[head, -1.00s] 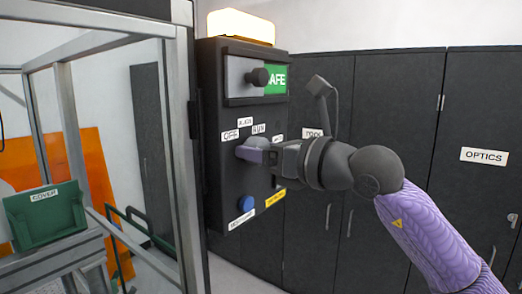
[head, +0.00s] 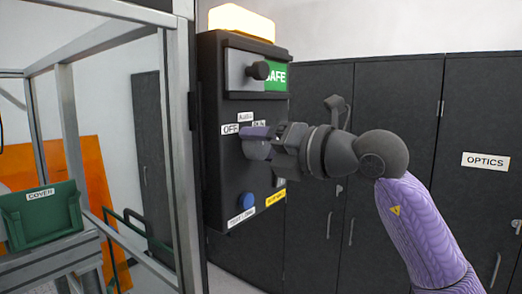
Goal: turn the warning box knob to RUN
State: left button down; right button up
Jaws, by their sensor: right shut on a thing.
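The warning box (head: 218,110) is a dark upright box with a lit amber lamp (head: 241,22) on top and a green "SAFE" sign in its upper window. Its knob (head: 257,152) is a grey round knob in the middle of the front, below small labels, one reading "OFF" (head: 230,129); the label to its right is partly covered. My right gripper (head: 256,137) comes from the right and is shut on the knob, hiding much of it. The knob's exact pointing is hard to tell. My left gripper is not in view.
Below the knob are a blue button (head: 244,202) and a yellow label (head: 275,197). A black slider knob (head: 258,70) sits above. A metal frame (head: 177,150) stands left, with a green cover (head: 42,218). Dark cabinets (head: 430,130) stand behind on the right.

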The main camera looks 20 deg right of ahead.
jog(key=m, duration=0.3)
jog(key=shift+f+m, duration=0.1)
jog(key=shift+m, duration=0.2)
jog(key=m, duration=0.3)
jog(key=shift+b, duration=0.3)
jog(key=m, duration=0.4)
jog(key=shift+m, duration=0.3)
jog(key=shift+f+m+g+y, duration=0.1)
jog(key=shift+m+g+y, duration=0.2)
jog(key=shift+m, duration=1.4)
jog(key=o, duration=1.3)
jog(key=shift+d, duration=0.1)
